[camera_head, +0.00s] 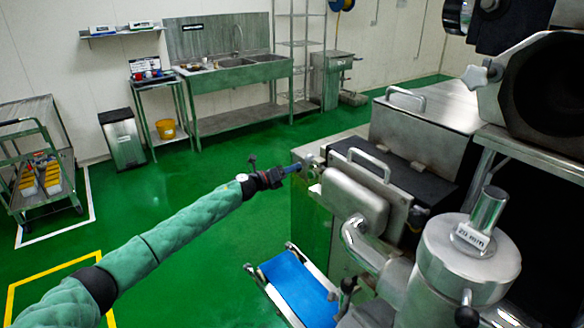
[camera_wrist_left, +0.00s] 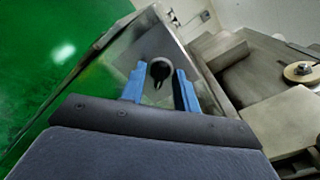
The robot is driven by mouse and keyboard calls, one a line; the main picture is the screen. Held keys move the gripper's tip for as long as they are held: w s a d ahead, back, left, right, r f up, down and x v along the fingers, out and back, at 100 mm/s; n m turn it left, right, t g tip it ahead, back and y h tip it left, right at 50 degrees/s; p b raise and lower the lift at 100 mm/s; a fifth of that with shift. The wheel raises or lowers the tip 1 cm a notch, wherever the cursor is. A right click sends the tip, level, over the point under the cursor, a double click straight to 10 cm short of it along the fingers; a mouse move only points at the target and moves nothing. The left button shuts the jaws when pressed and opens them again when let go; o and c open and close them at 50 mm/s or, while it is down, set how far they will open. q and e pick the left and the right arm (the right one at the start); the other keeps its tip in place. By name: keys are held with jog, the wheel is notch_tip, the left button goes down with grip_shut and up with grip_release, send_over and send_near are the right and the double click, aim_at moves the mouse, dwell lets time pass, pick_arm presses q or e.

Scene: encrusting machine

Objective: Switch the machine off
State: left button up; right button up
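The encrusting machine (camera_head: 370,190) is a large steel body filling the right half of the head view. A black rotary knob (camera_wrist_left: 160,72) with a pointed handle sits on a flat steel face of the machine in the left wrist view. My left gripper (camera_wrist_left: 160,88) has two blue fingers, spread apart, one on each side of the knob. A gap shows between the knob and each finger. In the head view the left gripper (camera_head: 294,169) reaches the machine's left corner. The knob's contact with the fingers and its markings cannot be made out. My right gripper is not in view.
A blue conveyor belt (camera_head: 298,287) sticks out at the machine's lower left. A steel hopper cylinder (camera_head: 462,262) stands at the front right. A cart (camera_head: 40,165), a bin (camera_head: 122,138) and a sink bench (camera_head: 240,80) stand farther off. Green floor left of the machine is clear.

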pick_arm(q)
jog(key=shift+w+d, duration=0.15)
jog(key=shift+d, duration=0.1)
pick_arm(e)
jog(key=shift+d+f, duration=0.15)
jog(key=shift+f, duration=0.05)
pick_arm(q)
jog(key=shift+c, duration=0.4)
grip_shut()
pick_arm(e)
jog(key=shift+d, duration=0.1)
